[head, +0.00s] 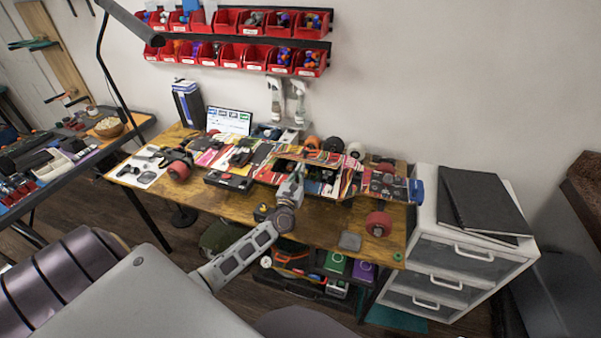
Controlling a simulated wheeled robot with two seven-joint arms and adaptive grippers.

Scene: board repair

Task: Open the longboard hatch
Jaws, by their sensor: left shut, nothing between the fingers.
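The longboard (264,170) lies across the wooden workbench, with red wheels at its ends and a brightly patterned deck. Near its middle the hatch area (322,174) shows a dark recess with small coloured parts; a patterned panel edge lies above it, and I cannot tell how far the hatch stands open. My left gripper (296,172) reaches up from the front to the front edge of this area. It is shut and empty, at or close to the hatch; contact cannot be made out. The gripper hides part of the deck. My right gripper is not in view.
The workbench (327,234) has some clear wood along its front right. A small screen (229,121) stands behind the board. A white drawer cabinet (462,265) with black folders (483,203) stands at the right. Red bins (230,52) hang on the wall. Boxes lie under the bench.

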